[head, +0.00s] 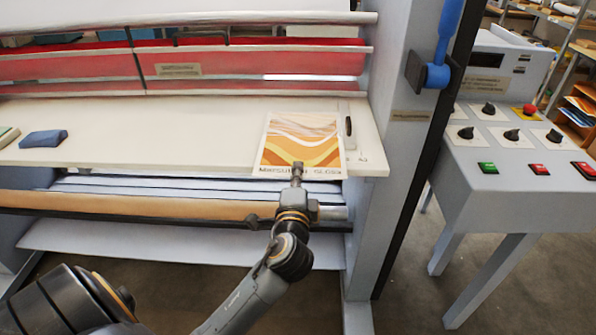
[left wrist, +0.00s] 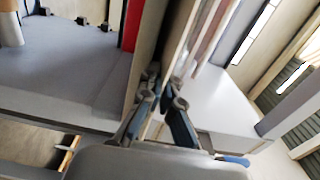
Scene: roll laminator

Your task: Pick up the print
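The print (head: 302,143), a sheet with orange, brown and cream waves and a line of lettering, lies flat on the right end of the white feed table (head: 200,143). Its lettered lower edge is at the table's front edge. My left gripper (head: 297,168) comes from the front, with its tip over this edge. In the left wrist view the two fingers (left wrist: 162,98) are close together with a gap between them, near pale panel edges. I cannot tell which edge is the print's, and contact is not clear. My right gripper is not seen.
A dark blue block (head: 43,138) lies on the table's left. The red roller (head: 250,62) is behind. A grey side post (head: 385,190) with a blue lever (head: 441,50) stands right, then a control console (head: 510,140). A horizontal bar (head: 140,206) runs below the table.

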